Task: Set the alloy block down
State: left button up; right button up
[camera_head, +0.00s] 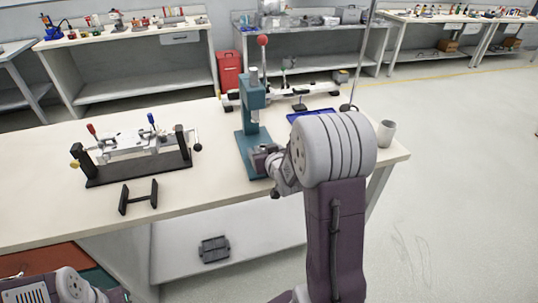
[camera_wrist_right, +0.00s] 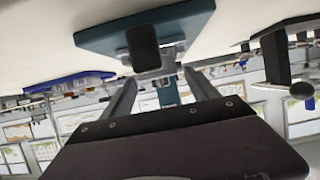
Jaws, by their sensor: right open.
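The teal press (camera_head: 252,110) stands upright on the pale workbench (camera_head: 215,195), with a red knob on top. My right gripper (camera_head: 260,152) is at the front of the press, low over its teal base (camera_wrist_right: 105,38). In the wrist view, which is upside down, its two grey fingers (camera_wrist_right: 157,80) are apart. A silvery block (camera_wrist_right: 155,62), likely the alloy block, shows at the press base between or just beyond the fingertips; I cannot tell if they touch it. A black piece (camera_wrist_right: 142,47) covers part of it. My left gripper is not in view.
A black fixture with clamps (camera_head: 140,165) and a small black stand (camera_head: 138,197) are on the bench's left. Bare bench lies left of the press.

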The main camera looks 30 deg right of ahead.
jog(key=v, duration=0.5)
jog(key=shift+w+r+p, duration=0.1)
jog(key=shift+r+p, duration=0.05)
jog(key=shift+p, duration=0.2)
jog(key=s+b, duration=0.1)
jog(key=b, duration=0.1)
jog(key=s+b, duration=0.1)
jog(key=b, duration=0.2)
jog(key=shift+s+a+b, duration=0.2)
jog(key=shift+a+b, duration=0.1)
jog(key=shift+a, duration=0.05)
jog(key=v, duration=0.3)
jog(key=shift+w+d+r, duration=0.1)
jog(key=shift+w+r, duration=0.05)
jog(key=shift+r, duration=0.05)
